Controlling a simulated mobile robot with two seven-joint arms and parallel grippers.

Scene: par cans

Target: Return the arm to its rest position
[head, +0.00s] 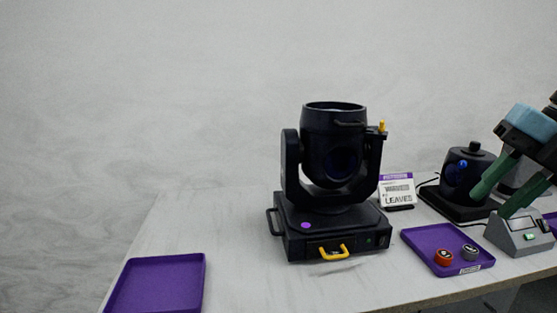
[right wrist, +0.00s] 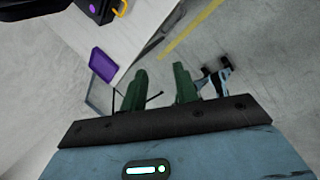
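My right gripper (head: 492,203) comes in from the right edge of the head view, with a blue body and two green fingers pointing down and to the left. Its fingers stand apart with nothing between them, in front of a dark kettle-like device and above a grey box with a small display. In the right wrist view my right gripper (right wrist: 161,78) also shows its two green fingers apart and empty, over the floor beyond the table edge. My left gripper is not in view.
A black moving-head lamp (head: 335,155) stands mid-table. A purple tray (head: 425,236) holds a red and a grey round piece. An empty purple tray (head: 157,284) lies at left. A sign (head: 397,189), the dark device (head: 462,175) and the grey box (head: 518,238) stand at right.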

